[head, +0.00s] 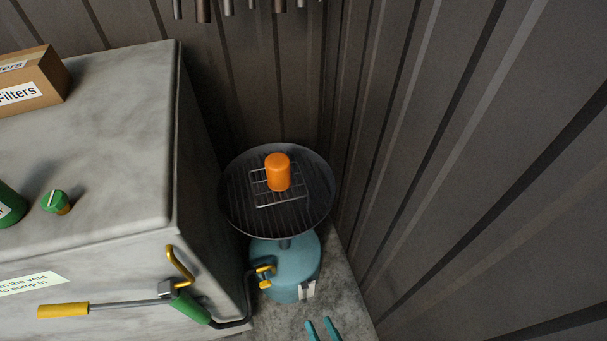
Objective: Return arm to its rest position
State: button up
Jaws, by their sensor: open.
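My gripper (320,324) shows only as two teal fingertips at the bottom edge, right of centre. The fingertips are apart with nothing between them, so it is open and empty. The rest of my arm is out of view. The fingertips appear below the teal drain canister (283,261) in the picture, and I see no contact with it. An orange cylinder (278,172) stands on a wire rack (293,199) in the round dark pan (235,207) on top of the canister.
Corrugated walls (480,170) close off the back and right.

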jog(key=s+a+r+n+h, duration=0.1)
jog(key=s+r+h, duration=0.1)
jog(key=r, duration=0.6)
jog(key=s+a+r+h, duration=0.2)
jog(key=s+r, duration=0.2)
jog(key=r, duration=0.5)
jog(key=s+a+r+n+h, duration=0.1)
jog(key=s+a+r+h, duration=0.1)
jog(key=r, duration=0.6)
jog(key=shift+s+a+r+n+h, duration=0.2)
jog(key=shift+s+r+n+h, duration=0.15)
jog(key=shift+s, duration=0.45)
jog(key=shift+f, duration=0.1)
jog(key=c, duration=0.4)
jog(key=shift+w, duration=0.1)
jog(key=shift+c, duration=0.8)
jog(key=shift+a, duration=0.3)
